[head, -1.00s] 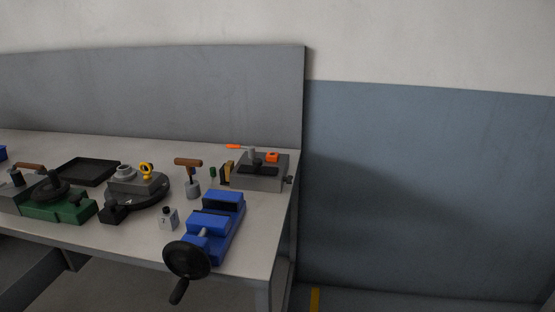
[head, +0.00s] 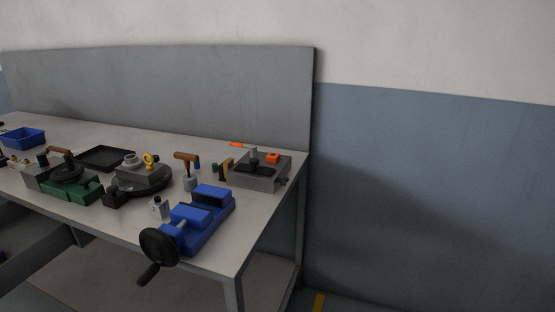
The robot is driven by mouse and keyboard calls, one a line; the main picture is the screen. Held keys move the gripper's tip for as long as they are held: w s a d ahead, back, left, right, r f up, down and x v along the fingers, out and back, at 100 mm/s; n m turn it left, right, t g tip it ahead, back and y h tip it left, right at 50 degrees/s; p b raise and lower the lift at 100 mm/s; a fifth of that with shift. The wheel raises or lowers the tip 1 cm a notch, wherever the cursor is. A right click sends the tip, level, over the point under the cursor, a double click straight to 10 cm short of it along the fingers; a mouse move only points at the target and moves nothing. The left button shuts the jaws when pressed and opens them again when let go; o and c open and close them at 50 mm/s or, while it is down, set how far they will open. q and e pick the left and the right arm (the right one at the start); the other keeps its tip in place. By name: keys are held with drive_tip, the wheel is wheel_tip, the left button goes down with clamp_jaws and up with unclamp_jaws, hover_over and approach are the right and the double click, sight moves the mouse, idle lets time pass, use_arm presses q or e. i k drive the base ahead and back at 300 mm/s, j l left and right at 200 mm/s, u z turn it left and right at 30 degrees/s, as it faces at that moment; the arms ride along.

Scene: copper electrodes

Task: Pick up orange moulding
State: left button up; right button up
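Two orange things show in the head view, and I cannot tell which is the moulding. A small orange block (head: 272,158) sits on top of a grey box-like fixture (head: 250,181) near the right end of the workbench. A thin orange piece (head: 237,145) lies just behind that fixture, near the back panel. Neither of my grippers is in the picture.
A blue vise (head: 203,215) with a black handwheel (head: 158,247) stands at the bench's front right. A round black fixture (head: 143,178), a green vise (head: 75,189), a black tray (head: 105,158) and a blue bin (head: 23,138) stand further left. The grey workbench (head: 262,222) has bare surface at its right edge.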

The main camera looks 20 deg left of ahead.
sight(272, 157)
drive_tip(key=i+l+u, duration=0.1)
drive_tip(key=l, duration=0.3)
drive_tip(key=i+l+u, duration=0.15)
drive_tip(key=l, duration=0.25)
drive_tip(key=i+l+u, duration=0.25)
drive_tip(key=i+l, duration=0.2)
drive_tip(key=l, duration=0.3)
drive_tip(key=i+l+u, duration=0.2)
drive_tip(key=i+l, duration=0.35)
drive_tip(key=l, duration=0.15)
